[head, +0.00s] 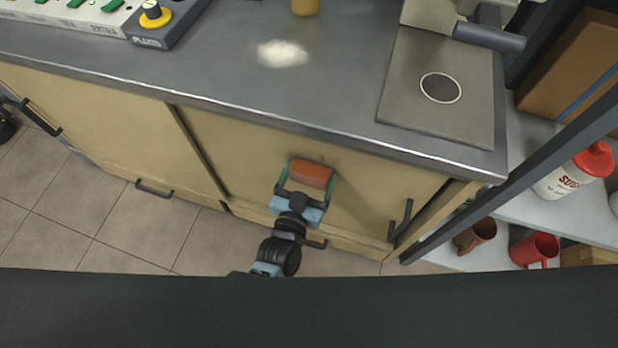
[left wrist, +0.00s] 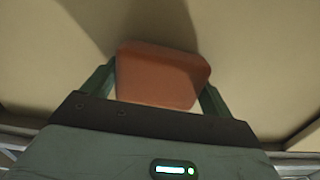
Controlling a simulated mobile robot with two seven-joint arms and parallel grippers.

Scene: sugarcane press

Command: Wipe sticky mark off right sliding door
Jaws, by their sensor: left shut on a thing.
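The right sliding door (head: 360,190) is a tan panel under the counter, with a dark handle near its right end. My left gripper (head: 307,178) is in front of this door, shut on an orange-brown sponge (head: 312,174). In the left wrist view the sponge (left wrist: 160,75) sits between the two green fingers, with the tan door surface (left wrist: 250,60) behind it. I cannot tell whether the sponge touches the door. My right gripper is not in view.
A shelf at right holds a red mug (head: 534,250), a brown mug (head: 475,236) and a white bottle (head: 572,178). Tiled floor lies left.

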